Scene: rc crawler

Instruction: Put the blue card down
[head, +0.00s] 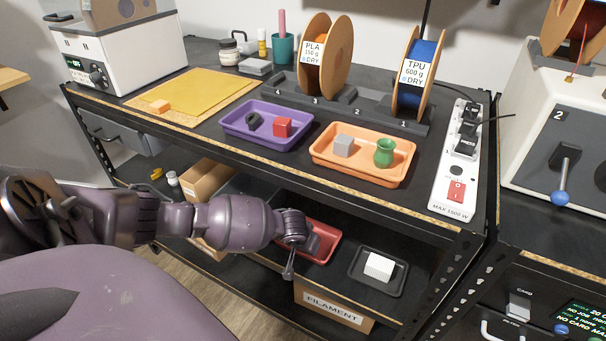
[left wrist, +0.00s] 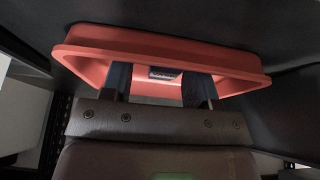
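My left gripper (head: 290,262) reaches in from the left to the red tray (head: 328,240) on the lower shelf. In the left wrist view, its two fingers (left wrist: 158,90) stand apart at the near rim of the red tray (left wrist: 85,50). Red tray shows between them, with nothing seen gripped. A small dark piece with a pale marking (left wrist: 164,73) shows in the tray between the fingers; I cannot tell whether it is the blue card. No blue card is clearly seen in the head view. My right gripper is out of view.
The worktop above the shelf holds a purple tray (head: 239,132), an orange tray (head: 321,159), spools and a power strip (head: 445,195). A black tray (head: 360,278) with a white block (head: 380,267) lies right of the red one. Cardboard boxes stand nearby.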

